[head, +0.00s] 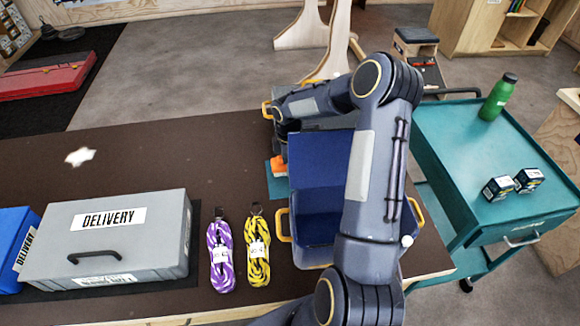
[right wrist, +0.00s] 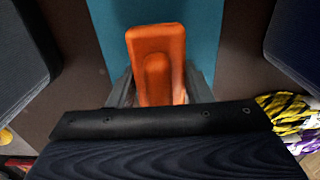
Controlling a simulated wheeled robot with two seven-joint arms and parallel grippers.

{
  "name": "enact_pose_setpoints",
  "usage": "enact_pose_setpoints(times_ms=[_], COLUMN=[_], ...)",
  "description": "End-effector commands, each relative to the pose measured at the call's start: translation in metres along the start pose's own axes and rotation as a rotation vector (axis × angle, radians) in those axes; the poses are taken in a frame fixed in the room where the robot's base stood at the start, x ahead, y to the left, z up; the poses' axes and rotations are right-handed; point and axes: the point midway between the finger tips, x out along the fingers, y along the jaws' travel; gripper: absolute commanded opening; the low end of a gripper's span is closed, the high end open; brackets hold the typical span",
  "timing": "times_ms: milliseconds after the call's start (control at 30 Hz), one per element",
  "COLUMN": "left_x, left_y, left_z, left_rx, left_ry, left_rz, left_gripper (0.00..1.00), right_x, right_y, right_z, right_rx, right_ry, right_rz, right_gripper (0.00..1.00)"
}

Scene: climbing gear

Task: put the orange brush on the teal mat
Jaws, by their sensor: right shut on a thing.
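The orange brush (head: 279,167) shows in the head view just below my right gripper (head: 281,152), over the teal mat (head: 277,188). In the right wrist view the brush (right wrist: 155,55) stands between the two fingers of my right gripper (right wrist: 155,90), which is shut on it. The teal mat (right wrist: 110,25) shows behind and beside the brush there. I cannot tell whether the brush touches the mat. My right arm and the blue bin hide part of the mat in the head view. My left gripper is not in view.
A blue bin (head: 320,228) with yellow handles stands right beside the mat, partly behind my arm. A purple rope (head: 221,255), a yellow rope (head: 258,250) and a grey delivery case (head: 150,240) lie to the left. A teal cart (head: 470,160) stands at right. The table's back left is mostly clear.

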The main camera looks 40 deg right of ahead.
Motion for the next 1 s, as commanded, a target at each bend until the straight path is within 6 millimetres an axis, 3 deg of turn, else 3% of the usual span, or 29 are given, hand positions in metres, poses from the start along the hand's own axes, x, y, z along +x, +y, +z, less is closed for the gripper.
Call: enact_pose_setpoints(times_ms=[200,533,567,700,1000], left_x=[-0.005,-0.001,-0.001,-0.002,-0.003], left_y=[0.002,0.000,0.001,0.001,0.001], left_z=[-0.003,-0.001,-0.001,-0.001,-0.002], left_rx=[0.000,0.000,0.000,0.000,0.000], left_ry=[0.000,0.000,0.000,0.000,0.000], left_rz=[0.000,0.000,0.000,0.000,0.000], left_gripper=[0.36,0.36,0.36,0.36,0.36], right_x=[0.028,0.033,0.033,0.031,0.030], right_y=[-0.001,0.000,0.000,0.000,0.000], right_z=[0.000,0.000,0.000,0.000,0.000], right_rx=[0.001,0.001,0.001,0.001,0.001], right_ry=[0.000,0.000,0.000,0.000,0.000], right_rz=[-0.003,0.000,0.000,-0.001,-0.001], right_gripper=[0.21,0.21,0.46,0.65,0.67])
